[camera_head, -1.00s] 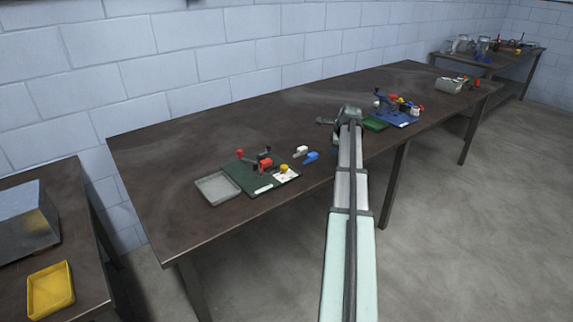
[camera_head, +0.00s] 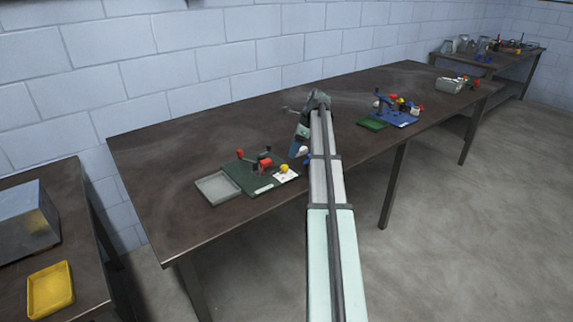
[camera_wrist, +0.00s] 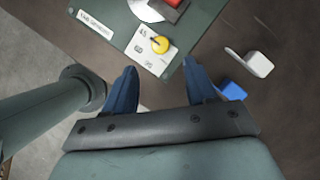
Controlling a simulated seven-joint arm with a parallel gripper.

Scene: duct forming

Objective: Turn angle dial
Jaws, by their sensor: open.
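The angle dial is a yellow knob (camera_head: 284,168) on a white card (camera_head: 287,176) with printed angle numbers, at the right end of a dark green fixture (camera_head: 243,178). In the wrist view the yellow knob (camera_wrist: 159,45) lies ahead of and between my fingertips, apart from them. The white card (camera_wrist: 146,58) around it shows a few numbers. My gripper (camera_wrist: 158,75) is open and empty, with its two blue fingers spread. In the head view my arm reaches over the table to the right of the fixture, and the fingers are mostly hidden.
Red-handled parts (camera_head: 263,163) stand on the fixture. A white block (camera_wrist: 250,62) and a blue block (camera_wrist: 231,90) lie to the right of the fixture. A blue fixture (camera_head: 397,117) and a green tray (camera_head: 372,124) stand farther right.

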